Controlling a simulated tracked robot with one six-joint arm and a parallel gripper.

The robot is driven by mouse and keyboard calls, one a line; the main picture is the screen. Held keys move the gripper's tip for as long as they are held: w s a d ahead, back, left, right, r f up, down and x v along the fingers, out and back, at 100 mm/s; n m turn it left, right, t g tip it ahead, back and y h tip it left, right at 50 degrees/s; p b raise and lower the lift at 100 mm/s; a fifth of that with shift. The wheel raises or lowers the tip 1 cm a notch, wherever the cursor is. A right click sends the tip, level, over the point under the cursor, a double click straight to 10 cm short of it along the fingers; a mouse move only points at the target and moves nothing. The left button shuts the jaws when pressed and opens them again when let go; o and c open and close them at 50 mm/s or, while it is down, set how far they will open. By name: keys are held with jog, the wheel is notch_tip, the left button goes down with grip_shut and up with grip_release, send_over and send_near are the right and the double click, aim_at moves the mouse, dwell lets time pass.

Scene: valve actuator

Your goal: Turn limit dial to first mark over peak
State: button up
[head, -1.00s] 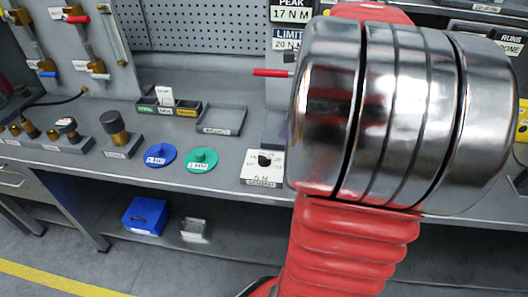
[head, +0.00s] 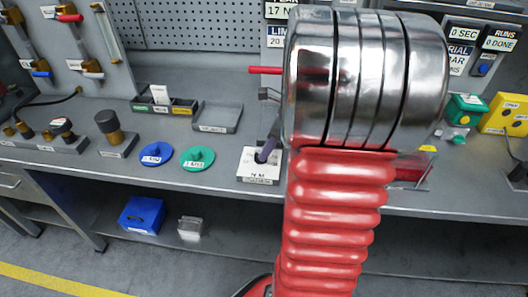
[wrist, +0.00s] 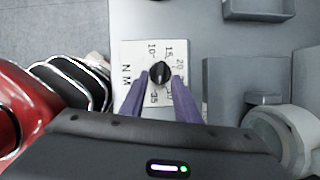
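The limit dial is a black round knob (wrist: 160,72) on a white plate (wrist: 130,58) marked 10, 15, 20, 30, 35 and N M; some marks are covered by a finger. I cannot tell exactly where its pointer sits. In the head view the white plate (head: 257,178) lies on the bench. My gripper (wrist: 160,78) has two purple fingers, one on each side of the knob, with small gaps seeming to show. In the head view a purple finger reaches down to the knob. The PEAK sign (head: 279,10) reads 17 N, partly hidden; the LIMIT sign (head: 275,37) shows 20.
Blue (head: 156,154) and green (head: 197,158) discs lie left of the dial plate. A grey tray (head: 217,117) stands behind them. A grey block (wrist: 232,85) and a pale round fitting (wrist: 285,135) are close on the right in the wrist view.

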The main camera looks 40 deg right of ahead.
jog(key=shift+x, duration=1)
jog(key=shift+r, duration=0.1)
grip_shut()
jog(key=shift+a, duration=0.25)
jog(key=shift+d, duration=0.15)
